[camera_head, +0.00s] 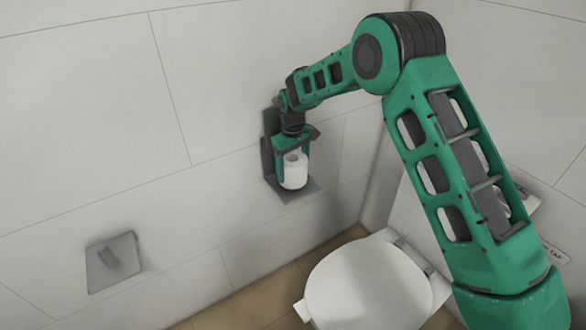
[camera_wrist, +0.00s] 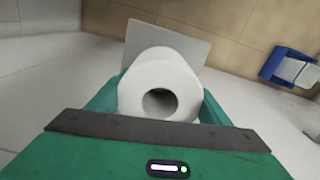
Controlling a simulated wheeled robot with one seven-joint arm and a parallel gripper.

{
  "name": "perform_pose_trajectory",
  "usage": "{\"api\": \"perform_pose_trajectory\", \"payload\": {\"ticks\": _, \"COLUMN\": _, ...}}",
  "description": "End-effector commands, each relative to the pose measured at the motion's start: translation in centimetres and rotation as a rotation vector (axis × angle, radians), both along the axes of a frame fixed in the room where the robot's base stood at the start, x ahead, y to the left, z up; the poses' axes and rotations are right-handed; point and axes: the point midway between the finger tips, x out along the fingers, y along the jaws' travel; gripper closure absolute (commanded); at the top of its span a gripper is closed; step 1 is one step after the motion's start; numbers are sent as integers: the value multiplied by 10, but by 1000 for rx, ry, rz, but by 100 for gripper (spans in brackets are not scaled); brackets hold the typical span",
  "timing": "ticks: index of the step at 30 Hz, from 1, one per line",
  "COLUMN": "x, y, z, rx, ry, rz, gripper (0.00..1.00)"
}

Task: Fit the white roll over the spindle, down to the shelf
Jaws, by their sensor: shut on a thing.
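The white roll (camera_head: 294,172) is upright in my gripper (camera_head: 292,152), at the grey wall holder. In the wrist view, the roll (camera_wrist: 160,72) sits between the green fingers, with its open core facing the camera. The holder's grey shelf (camera_head: 308,191) is under the roll, and it shows behind the roll in the wrist view (camera_wrist: 200,48). I cannot tell whether the roll touches the shelf. The spindle is not clearly visible; the core looks dark inside, and I cannot tell whether the spindle is in it.
A white toilet (camera_head: 370,285) stands to the right below the holder. A grey square wall plate with a peg (camera_head: 113,262) is at the lower left. A blue and white object (camera_wrist: 290,66) lies at the right in the wrist view. The wall around the holder is bare.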

Motion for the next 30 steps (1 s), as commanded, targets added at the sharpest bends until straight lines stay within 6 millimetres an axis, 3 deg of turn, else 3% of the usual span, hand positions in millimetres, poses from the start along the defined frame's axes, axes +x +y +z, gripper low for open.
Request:
{"api": "perform_pose_trajectory", "payload": {"ticks": 21, "x": 0, "y": 0, "z": -12, "rx": 0, "ry": 0, "rz": 0, "gripper": 52}}
{"api": "perform_pose_trajectory", "payload": {"ticks": 22, "x": 0, "y": 0, "z": -12, "rx": 0, "ry": 0, "rz": 0, "gripper": 23}}
{"api": "perform_pose_trajectory", "payload": {"ticks": 24, "x": 0, "y": 0, "z": -12, "rx": 0, "ry": 0, "rz": 0, "gripper": 7}}
{"api": "perform_pose_trajectory", "payload": {"ticks": 30, "x": 0, "y": 0, "z": -12, "rx": 0, "ry": 0, "rz": 0, "gripper": 6}}
